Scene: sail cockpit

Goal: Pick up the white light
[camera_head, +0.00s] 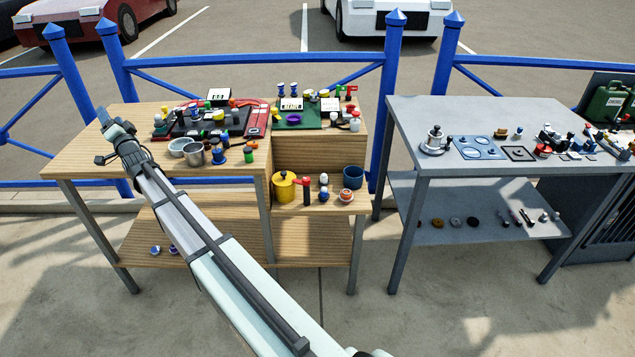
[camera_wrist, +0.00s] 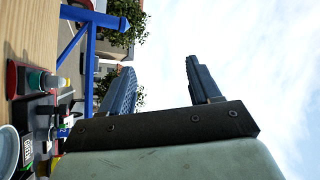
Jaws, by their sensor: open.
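I cannot tell for sure which thing is the white light. Small white pieces show in the head view: one at the right end of the wooden table's raised part (camera_head: 354,125), and a white-topped one (camera_head: 323,179) on the lower step. My gripper (camera_head: 102,115) is over the left end of the wooden table, well apart from these pieces. In the wrist view my gripper (camera_wrist: 160,78) has its two fingers spread with only sky, a building and a tree behind them. It is open and empty.
The wooden table (camera_head: 85,160) holds a dark red-edged tray (camera_head: 262,122), a metal cup (camera_head: 194,153) and several small coloured pieces. A yellow pot (camera_head: 284,187) and blue cup (camera_head: 353,177) stand on the step. A grey table (camera_head: 405,125) is right, a blue railing (camera_head: 240,62) behind.

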